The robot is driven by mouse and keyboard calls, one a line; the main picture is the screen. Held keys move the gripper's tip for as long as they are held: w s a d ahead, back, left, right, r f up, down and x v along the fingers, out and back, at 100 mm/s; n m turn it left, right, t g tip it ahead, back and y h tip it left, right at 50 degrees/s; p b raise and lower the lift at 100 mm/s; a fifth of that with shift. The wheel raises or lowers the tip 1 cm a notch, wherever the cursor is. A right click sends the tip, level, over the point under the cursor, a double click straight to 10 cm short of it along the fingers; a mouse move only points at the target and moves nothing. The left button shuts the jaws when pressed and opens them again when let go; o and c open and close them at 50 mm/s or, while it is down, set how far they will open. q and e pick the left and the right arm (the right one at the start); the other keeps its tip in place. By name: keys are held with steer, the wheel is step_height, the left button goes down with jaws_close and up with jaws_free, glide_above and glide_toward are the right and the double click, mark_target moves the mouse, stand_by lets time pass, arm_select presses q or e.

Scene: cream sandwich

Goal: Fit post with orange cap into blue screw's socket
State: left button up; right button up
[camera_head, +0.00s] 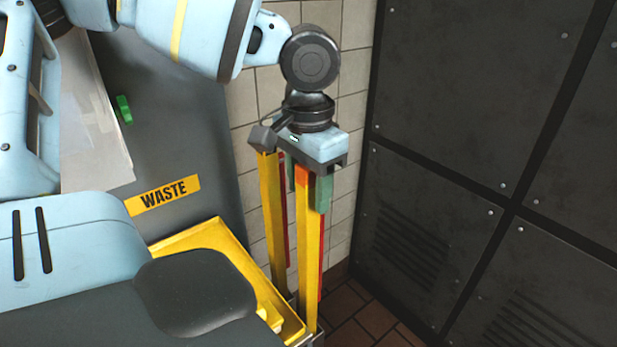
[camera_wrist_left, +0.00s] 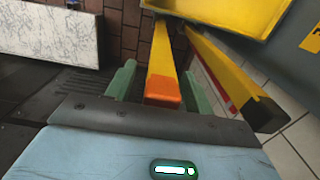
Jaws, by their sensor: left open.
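A yellow post with an orange cap (camera_head: 311,250) stands upright in the head view. My left gripper (camera_head: 309,190) is above it, pointing down, with its green fingers on either side of the top of the post. In the left wrist view the orange cap (camera_wrist_left: 162,90) lies between the two green fingers of my open gripper (camera_wrist_left: 160,80), with gaps showing beside it. I cannot tell whether a finger touches it. The blue screw and its socket are not seen. My right gripper is not in view.
A second yellow post with a dark cap (camera_head: 271,215) stands close to the left, with red posts behind. A yellow bin (camera_head: 205,235) under a WASTE sign (camera_head: 163,195) is at the lower left. Dark metal panels (camera_head: 450,130) stand on the right; tiled wall behind.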

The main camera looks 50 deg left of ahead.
arm_select(q)
steer(key=shift+c, duration=0.3)
jaws_close()
steer(key=shift+r, duration=0.1)
stand_by(1.0)
